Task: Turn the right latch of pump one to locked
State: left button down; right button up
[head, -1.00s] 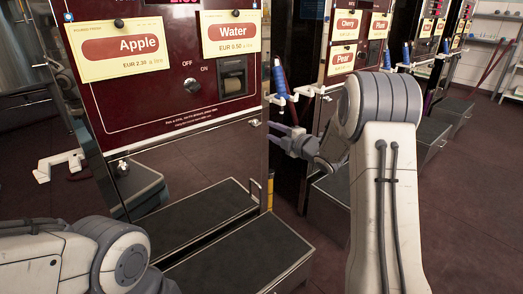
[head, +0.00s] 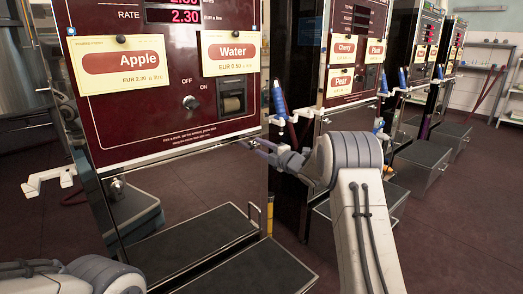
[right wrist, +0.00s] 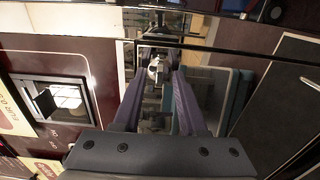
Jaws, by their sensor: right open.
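Pump one (head: 170,120) has a dark red front panel with Apple and Water labels above mirror-like metal. In the head view my right gripper (head: 257,148) is at the panel's lower right corner, its purple fingers pointing left at the pump. In the right wrist view a small metal latch knob (right wrist: 156,69) shows between the tips of my open right gripper (right wrist: 152,78). I cannot tell whether the fingers touch it or how it is turned. A similar left latch (head: 117,186) is at the panel's lower left. My left gripper is out of view.
A blue nozzle in a white holder (head: 279,118) hangs just above my right gripper. A white bracket (head: 48,180) juts out at the pump's left. A dark step (head: 195,243) stands in front of the pump. More pumps (head: 350,75) stand to the right.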

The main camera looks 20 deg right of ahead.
grip_shut()
jog(key=m+p, duration=0.4)
jog(key=shift+r, duration=0.2)
jog(key=m+p, duration=0.5)
jog(key=shift+m, duration=0.4)
jog(key=m+p, duration=0.4)
jog(key=m, duration=0.1)
jog(key=shift+f, duration=0.1)
jog(key=shift+f+m+p, duration=0.15)
jog(key=shift+m+p, duration=0.6)
jog(key=shift+m, duration=0.85)
